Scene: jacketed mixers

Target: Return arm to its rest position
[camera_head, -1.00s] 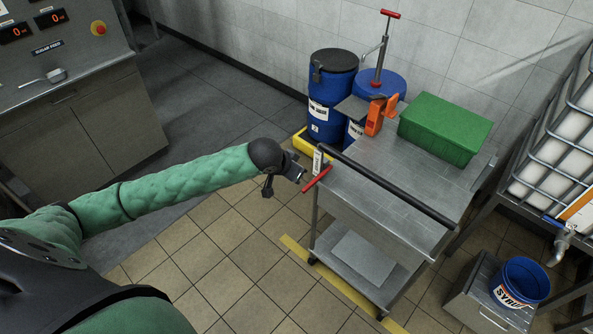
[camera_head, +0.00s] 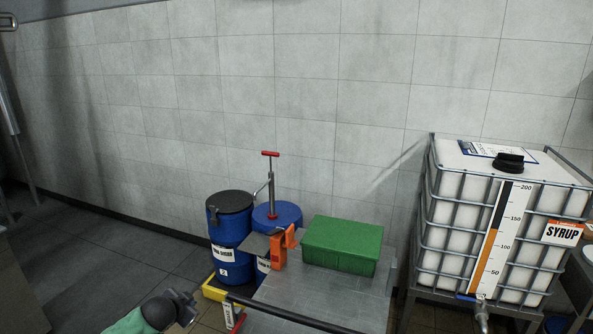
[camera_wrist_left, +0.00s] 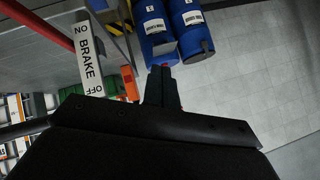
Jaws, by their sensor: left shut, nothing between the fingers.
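My left gripper (camera_head: 186,306) shows at the bottom of the head view, at the end of my green-sleeved arm. It is just left of the steel cart (camera_head: 372,306) and its brake tag (camera_head: 229,316). In the left wrist view the gripper's dark fingers (camera_wrist_left: 163,88) are together with nothing between them. I cannot tell whether the gripper touches the lever. My right gripper is in neither view.
A green crate (camera_head: 342,244) and an orange tool (camera_head: 279,248) are on the cart top. A caged syrup tank (camera_head: 480,235) stands at right. Grey floor at left (camera_head: 100,265) is clear.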

